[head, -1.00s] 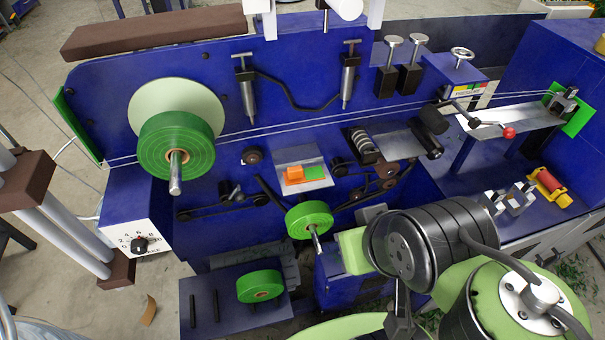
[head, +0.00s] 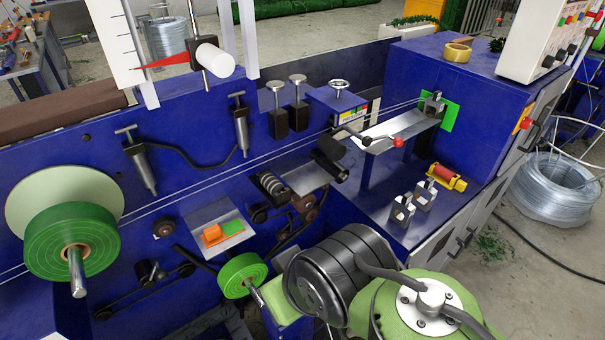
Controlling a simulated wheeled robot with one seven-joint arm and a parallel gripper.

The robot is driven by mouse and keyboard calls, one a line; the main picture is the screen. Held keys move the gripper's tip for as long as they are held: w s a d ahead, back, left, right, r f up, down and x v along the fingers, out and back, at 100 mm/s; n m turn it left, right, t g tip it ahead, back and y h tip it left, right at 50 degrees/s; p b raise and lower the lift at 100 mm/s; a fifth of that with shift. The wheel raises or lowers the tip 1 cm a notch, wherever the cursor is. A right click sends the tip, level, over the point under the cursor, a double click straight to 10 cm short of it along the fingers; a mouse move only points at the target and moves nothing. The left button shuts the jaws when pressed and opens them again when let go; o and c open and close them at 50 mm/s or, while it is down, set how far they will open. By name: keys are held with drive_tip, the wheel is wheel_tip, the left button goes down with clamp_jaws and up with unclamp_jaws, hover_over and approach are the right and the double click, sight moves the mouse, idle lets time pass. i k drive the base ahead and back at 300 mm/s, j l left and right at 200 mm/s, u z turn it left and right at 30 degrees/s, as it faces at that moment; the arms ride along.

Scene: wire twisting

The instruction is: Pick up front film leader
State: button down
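I cannot tell for sure which piece is the front film leader. A large green film roll (head: 70,243) is on a spindle at the far left, in front of a pale disc. My black and light green arm is at the bottom centre, right of the small roll. My gripper does not show.
Metal brackets (head: 402,210) stand near the arm. Yellow tape (head: 457,51) lies on the right box. A wire coil (head: 560,190) is on the floor at right.

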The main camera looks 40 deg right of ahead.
sight(214, 236)
drive_tip(key=j+u, duration=0.7)
drive_tip(key=i+j+u, duration=0.1)
drive_tip(key=u, duration=0.2)
drive_tip(key=j, duration=0.1)
